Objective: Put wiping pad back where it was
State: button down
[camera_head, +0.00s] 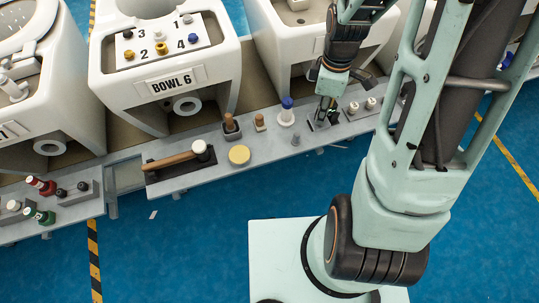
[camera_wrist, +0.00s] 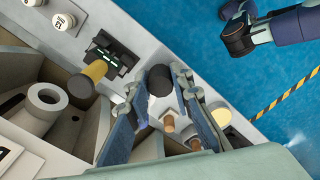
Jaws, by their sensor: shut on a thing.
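My gripper (camera_head: 323,112) is low over the grey shelf, at a small dark holder (camera_head: 312,122) right of a white bottle with a blue cap (camera_head: 286,112). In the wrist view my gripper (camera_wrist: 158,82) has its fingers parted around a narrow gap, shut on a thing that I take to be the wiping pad. The fingers hide most of it. A dark round top (camera_wrist: 160,80) shows between the fingertips; I cannot tell whether it is the held thing or the bottle cap behind. A tan cylinder (camera_wrist: 88,78) is beside the dark holder (camera_wrist: 112,52), left of the fingers.
A yellow disc (camera_head: 239,155), brown upright pieces (camera_head: 260,122) and a black tray (camera_head: 160,178) with a wooden-handled tool are left along the shelf (camera_head: 215,168). White knobs (camera_head: 370,103) are close on the right.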

jog(key=shift+a+f, duration=0.15)
jog(key=shift+f, duration=0.05)
jog(key=a+f, duration=0.2)
jog(key=a, duration=0.2)
jog(key=a+f+b, duration=0.1)
jog(key=a+f, duration=0.2)
jog(key=a, duration=0.1)
jog(key=s+a+f+b, duration=0.1)
jog(key=a+f, duration=0.2)
jog(key=a, duration=0.1)
jog(key=shift+a+f, duration=0.15)
jog(key=shift+a, duration=0.05)
jog(key=shift+s+a+f, duration=0.1)
jog(key=shift+a+f, duration=0.25)
jog(key=shift+a+f+b, duration=0.15)
jog(key=shift+f+b, duration=0.05)
jog(key=shift+f, duration=0.7)
jog(key=shift+a+f+b, duration=0.1)
jog(key=shift+f+b, duration=0.1)
jog(key=shift+f, duration=0.7)
jog(key=shift+f, duration=0.1)
jog(key=shift+f, duration=0.15)
jog(key=c, duration=1.7)
grip_release()
